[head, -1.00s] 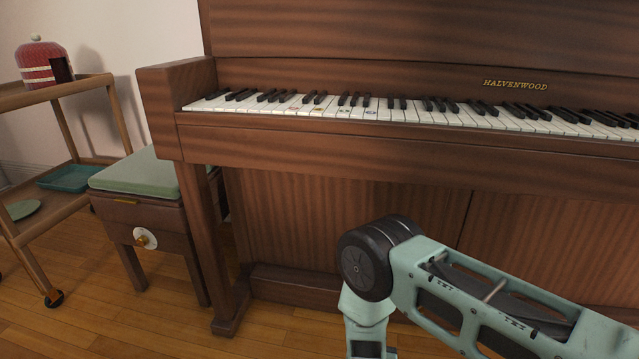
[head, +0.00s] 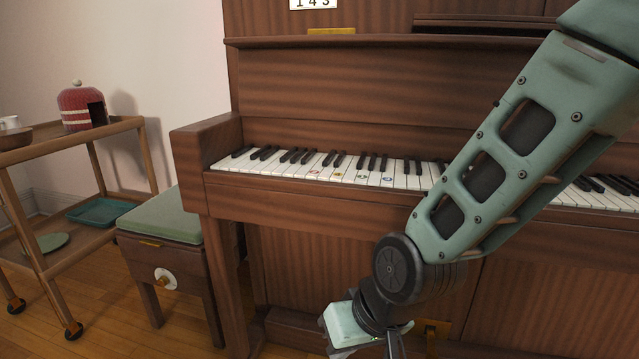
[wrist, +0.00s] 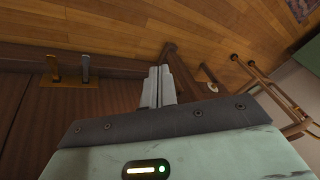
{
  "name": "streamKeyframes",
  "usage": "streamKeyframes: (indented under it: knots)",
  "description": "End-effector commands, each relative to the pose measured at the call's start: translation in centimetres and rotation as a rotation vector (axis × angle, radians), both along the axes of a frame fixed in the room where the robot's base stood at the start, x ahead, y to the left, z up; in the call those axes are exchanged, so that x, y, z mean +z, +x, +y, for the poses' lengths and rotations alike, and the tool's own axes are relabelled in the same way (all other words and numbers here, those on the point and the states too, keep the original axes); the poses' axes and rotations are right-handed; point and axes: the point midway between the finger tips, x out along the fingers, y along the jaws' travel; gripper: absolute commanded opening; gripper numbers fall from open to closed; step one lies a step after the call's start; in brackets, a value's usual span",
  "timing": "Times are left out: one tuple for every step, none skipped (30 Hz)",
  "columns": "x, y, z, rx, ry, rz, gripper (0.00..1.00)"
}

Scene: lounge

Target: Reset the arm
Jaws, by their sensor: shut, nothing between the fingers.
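My gripper (wrist: 158,86) shows in the wrist view with its two pale fingers side by side, shut and empty. It points down past the piano's front, with the floor beyond the fingertips. In the head view my arm crosses the right half of the picture, from the upper right down to the bottom middle, in front of the keyboard. The fingertips are not clearly visible there. The upright piano (head: 330,85) is brown wood, and my arm hides part of its keys (head: 260,166). Several keys carry small coloured marks.
A stool with a green cushion (head: 165,215) stands left of the piano. Further left is a wooden trolley (head: 95,137) with a red domed object (head: 76,110) and a teal tray (head: 98,211).

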Motion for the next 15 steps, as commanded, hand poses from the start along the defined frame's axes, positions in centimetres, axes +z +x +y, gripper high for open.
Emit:
streamKeyframes:
  knots:
    - [2.2,-1.8,-1.1,0.048,-0.028,0.015,0.0]
    - [3.0,-2.8,-1.7,0.077,-0.048,0.028,0.0]
    - [3.8,-4.1,-2.6,0.11,-0.075,0.046,0.0]
    - [4.4,-5.0,-3.2,0.134,-0.096,0.057,0.0]
    - [5.0,-5.9,-3.9,0.155,-0.116,0.068,0.0]
    - [5.6,-6.9,-4.7,0.181,-0.141,0.08,0.0]
    - [6.1,-7.7,-5.4,0.197,-0.161,0.089,0.0]
    - [6.5,-8.4,-6.0,0.212,-0.179,0.097,0.0]
    - [7.0,-9.3,-6.8,0.232,-0.205,0.107,0.0]
    - [7.4,-9.9,-7.5,0.244,-0.223,0.115,0.0]
    - [7.7,-10.5,-8.1,0.256,-0.242,0.122,0.0]
    - [8.2,-11.3,-8.9,0.272,-0.267,0.131,0.0]
    - [8.5,-11.9,-9.5,0.284,-0.285,0.137,0.0]
    - [8.8,-12.4,-10.1,0.294,-0.304,0.143,0.0]
    - [9.2,-13.2,-11.0,0.307,-0.33,0.152,0.0]
